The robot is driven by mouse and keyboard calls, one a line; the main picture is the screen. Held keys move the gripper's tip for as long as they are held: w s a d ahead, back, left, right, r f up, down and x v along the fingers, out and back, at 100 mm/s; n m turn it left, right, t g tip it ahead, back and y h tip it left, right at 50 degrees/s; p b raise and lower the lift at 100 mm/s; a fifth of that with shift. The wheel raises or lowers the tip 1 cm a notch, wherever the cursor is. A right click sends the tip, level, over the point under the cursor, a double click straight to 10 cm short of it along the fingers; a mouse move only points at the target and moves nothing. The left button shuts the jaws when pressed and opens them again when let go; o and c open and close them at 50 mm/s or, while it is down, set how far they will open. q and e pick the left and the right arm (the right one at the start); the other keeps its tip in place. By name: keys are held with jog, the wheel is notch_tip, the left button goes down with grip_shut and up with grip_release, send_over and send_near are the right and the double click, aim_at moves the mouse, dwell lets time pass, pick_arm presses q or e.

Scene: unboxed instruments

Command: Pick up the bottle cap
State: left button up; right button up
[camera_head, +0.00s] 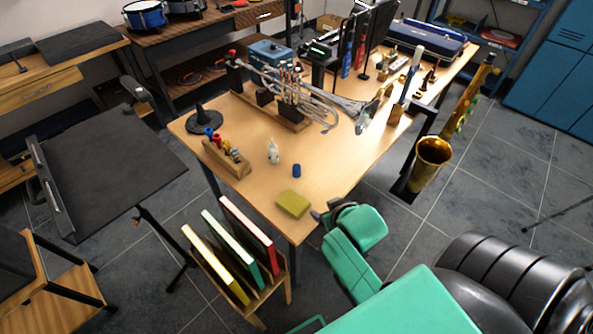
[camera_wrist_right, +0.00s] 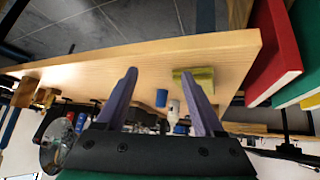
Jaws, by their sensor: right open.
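The bottle cap (camera_head: 297,170) is a small blue cylinder standing on the wooden table, beside a small white bottle (camera_head: 273,152). The cap also shows in the right wrist view (camera_wrist_right: 162,98), between the fingers in the picture but beyond their tips. The block shows beside the right-hand finger in the wrist view (camera_wrist_right: 203,78). My left gripper is not in view.
A wooden holder (camera_head: 226,158) with coloured pieces stands left of the bottle. A trumpet (camera_head: 310,100) on a stand lies behind. A rack of coloured books (camera_head: 240,252) stands below the near edge. Bare tabletop surrounds the cap.

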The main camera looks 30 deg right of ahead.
aim_at(297, 167)
jog(key=w+t, duration=0.1)
jog(key=r+t, duration=0.1)
jog(key=w+r+t, duration=0.1)
jog(key=shift+w+d+r+m+h, duration=0.15)
jog(key=shift+w+d+m+h, duration=0.15)
jog(key=shift+m+h, duration=0.1)
jog(key=w+r+t, duration=0.1)
jog(key=w+a+r+t, duration=0.1)
jog(key=shift+a+t+y, duration=0.25)
jog(key=shift+t+y, duration=0.05)
jog(key=x, duration=1.4)
jog(key=shift+w+a+p, duration=0.15)
jog(key=shift+a+p, duration=0.05)
jog(key=shift+p, duration=0.1)
grip_shut()
